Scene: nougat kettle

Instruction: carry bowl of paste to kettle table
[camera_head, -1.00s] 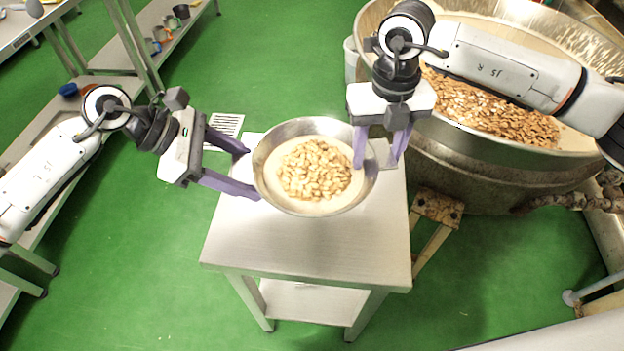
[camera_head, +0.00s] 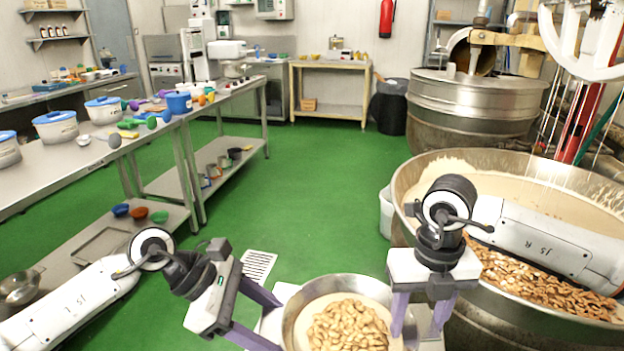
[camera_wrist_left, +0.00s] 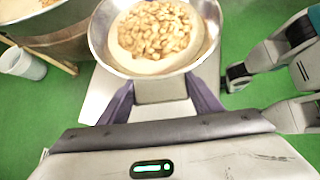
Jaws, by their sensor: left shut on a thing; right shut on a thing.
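A steel bowl (camera_head: 291,319) of pale paste, topped with nuts, shows at the bottom of the head view and at the top of the left wrist view (camera_wrist_left: 98,32). It is over a small steel table (camera_wrist_left: 95,105) beside the big kettle (camera_head: 408,180). I cannot tell whether it touches the tabletop. My left gripper (camera_head: 272,322) is shut on the bowl's left side; its fingers also show in the left wrist view (camera_wrist_left: 163,92). My right gripper (camera_head: 418,322) is shut on the right side. The bowl's lower part is cut off in the head view.
The kettle holds pale paste and nuts and stands close to my right arm. A white bucket (camera_head: 387,212) stands by it. A long steel workbench (camera_head: 60,170) with tubs is at left. A floor drain (camera_head: 258,266) and open green floor (camera_head: 310,190) lie beyond the bowl.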

